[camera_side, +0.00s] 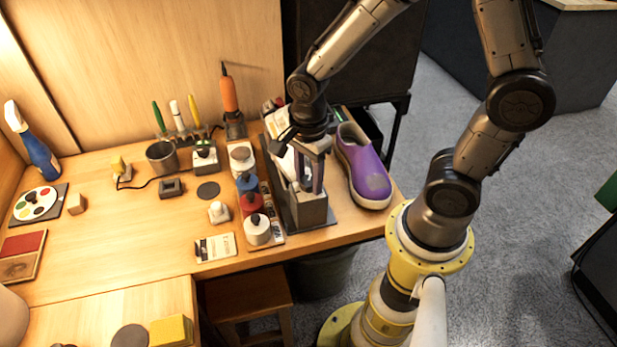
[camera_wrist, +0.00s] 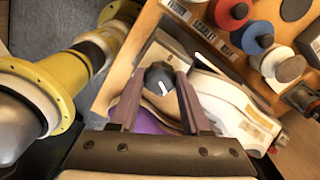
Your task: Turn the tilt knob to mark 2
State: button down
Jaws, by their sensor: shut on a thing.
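The tilt knob (camera_wrist: 159,78) is a dark round knob with a white pointer line, on the end of a grey block-like stand (camera_side: 306,212). In the wrist view it sits between the two fingers of my gripper (camera_wrist: 160,88), which is shut on it. The pointer slants from upper left to lower right. I cannot read any mark numbers around the knob. In the side view my gripper (camera_side: 309,180) points down at the front of the stand, and its fingers and the stand hide the knob.
A purple shoe (camera_side: 363,168) stands close to the right of the stand. A card (camera_side: 215,248) lies at the table's front edge. The table's left middle has free room.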

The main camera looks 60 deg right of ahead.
jog(key=c, duration=0.6)
grip_release()
jog(key=shift+o, duration=0.2)
jog(key=n, duration=1.3)
jog(key=shift+n, duration=0.4)
jog(key=n, duration=0.6)
jog(key=shift+n, duration=0.3)
jog(key=n, duration=0.3)
jog(key=shift+n, duration=0.3)
jog(key=n, duration=0.3)
jog(key=shift+n, duration=0.4)
